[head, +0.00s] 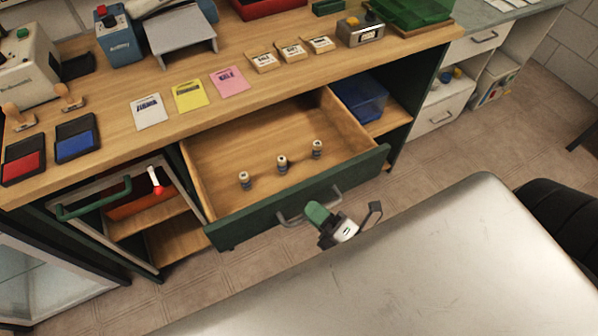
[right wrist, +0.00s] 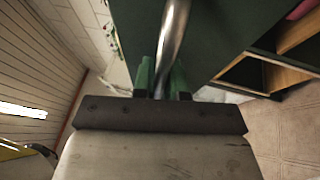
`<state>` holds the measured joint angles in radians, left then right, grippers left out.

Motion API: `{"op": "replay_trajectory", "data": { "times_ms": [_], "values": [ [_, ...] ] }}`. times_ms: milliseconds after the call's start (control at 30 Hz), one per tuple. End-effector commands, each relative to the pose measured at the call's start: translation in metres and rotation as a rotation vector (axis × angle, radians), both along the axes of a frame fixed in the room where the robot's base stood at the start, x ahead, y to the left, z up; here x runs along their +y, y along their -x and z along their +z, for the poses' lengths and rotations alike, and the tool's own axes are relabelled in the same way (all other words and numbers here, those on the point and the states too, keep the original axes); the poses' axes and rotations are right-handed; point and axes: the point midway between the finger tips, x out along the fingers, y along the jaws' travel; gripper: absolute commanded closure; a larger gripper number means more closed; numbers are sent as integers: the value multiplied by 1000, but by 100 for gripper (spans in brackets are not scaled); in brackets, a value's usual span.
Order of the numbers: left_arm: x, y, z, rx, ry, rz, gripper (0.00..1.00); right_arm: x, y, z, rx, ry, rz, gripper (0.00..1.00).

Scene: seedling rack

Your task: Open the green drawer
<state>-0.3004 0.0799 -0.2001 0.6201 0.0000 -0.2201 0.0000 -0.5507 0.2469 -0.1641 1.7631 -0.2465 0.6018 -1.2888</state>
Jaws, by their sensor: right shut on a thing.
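The green drawer (head: 300,199) under the wooden counter is pulled well out, and its wooden inside shows. Three small bottles (head: 282,165) stand upright in it. Its metal bar handle (head: 294,217) is on the dark green front. My right gripper (head: 317,213) is shut on the handle. In the right wrist view the handle (right wrist: 173,35) runs between the green fingers (right wrist: 162,80), with the drawer's green front (right wrist: 225,25) behind it. My left gripper is not in view.
A cabinet door with a green handle (head: 93,200) is left of the drawer. A blue bin (head: 360,97) sits on the shelf to the right. Stamp pads (head: 75,139), coloured cards (head: 189,96) and machines stand on the counter (head: 120,80). Tiled floor (head: 460,150) is clear to the right.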

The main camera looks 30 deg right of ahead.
Motion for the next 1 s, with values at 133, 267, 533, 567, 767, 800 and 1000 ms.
{"op": "replay_trajectory", "data": {
  "times_ms": [133, 267, 533, 567, 767, 800, 1000],
  "values": [
    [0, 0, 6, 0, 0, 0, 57, -1, 28, 0, 4, 0, -2, 100],
    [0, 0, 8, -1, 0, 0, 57, -2, 43, 0, 2, 2, -1, 100],
    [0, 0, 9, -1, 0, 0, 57, -2, 57, 0, 0, 1, -1, 100],
    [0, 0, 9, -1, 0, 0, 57, -2, 57, 0, 0, 1, -1, 100],
    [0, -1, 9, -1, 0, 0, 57, -2, 57, -1, 0, 0, -1, 100],
    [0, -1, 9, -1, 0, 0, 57, -2, 57, -1, 0, 0, -1, 100],
    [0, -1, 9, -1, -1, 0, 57, -2, 57, -1, 0, 0, -1, 69]
  ]
}}
